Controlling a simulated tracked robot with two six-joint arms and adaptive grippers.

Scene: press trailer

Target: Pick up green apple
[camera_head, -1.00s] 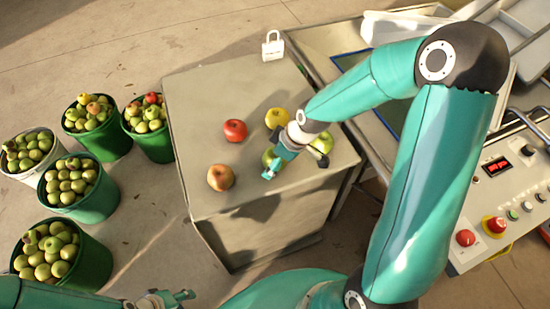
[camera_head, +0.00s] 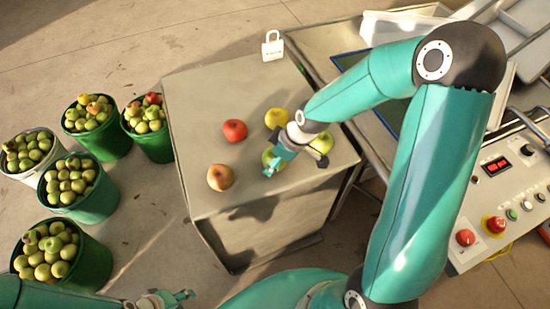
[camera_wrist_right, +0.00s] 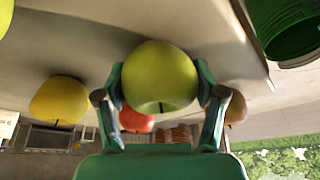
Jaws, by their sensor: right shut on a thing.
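The green apple (camera_wrist_right: 160,78) sits between the two fingers of my right gripper (camera_wrist_right: 160,98) in the right wrist view, with a finger against each side. In the head view the same apple (camera_head: 268,157) is partly hidden by my right gripper (camera_head: 290,160), over the near right part of the grey box top. The right gripper is shut on it. My left gripper (camera_head: 168,299) is at the bottom edge of the head view, away from the apples and partly cut off, so its opening is unclear.
On the box top (camera_head: 195,110) are a red apple (camera_head: 235,130), a yellow apple (camera_head: 276,118), a brownish apple (camera_head: 220,177) and another yellow-green apple (camera_head: 322,143). Several apple-filled buckets (camera_head: 98,259) stand left. A control panel (camera_head: 505,195) is at right.

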